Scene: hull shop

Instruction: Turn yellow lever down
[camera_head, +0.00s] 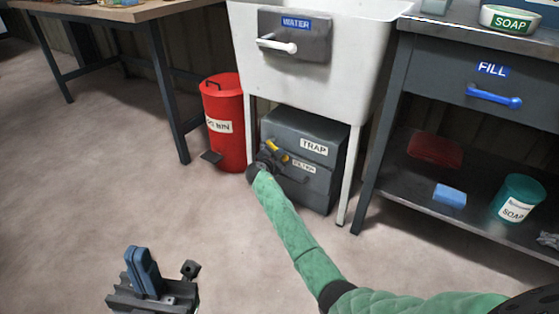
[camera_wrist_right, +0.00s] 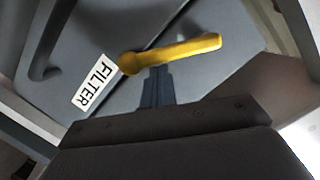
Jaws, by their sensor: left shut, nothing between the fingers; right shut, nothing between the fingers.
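The yellow lever (camera_head: 278,151) is on the front of the grey TRAP box (camera_head: 330,143) under the sink. In the head view it slants up and to the left. In the right wrist view the yellow lever (camera_wrist_right: 180,51) runs sideways from its round pivot, beside the FILTER label (camera_wrist_right: 94,87). My right gripper (camera_wrist_right: 157,84) is shut and empty, its blue fingertips close to the lever; I cannot tell whether they touch. In the head view my right gripper (camera_head: 268,158) is small and partly hidden by its wrist. My left gripper (camera_head: 143,268) is shut and empty above the floor, away from the box.
A red bin (camera_head: 222,115) stands left of the box. White sink legs (camera_head: 354,165) flank the box. A WATER handle (camera_head: 277,46) is above, and a blue FILL handle (camera_head: 494,97) is on the bench at right. The floor (camera_head: 110,165) at left is clear.

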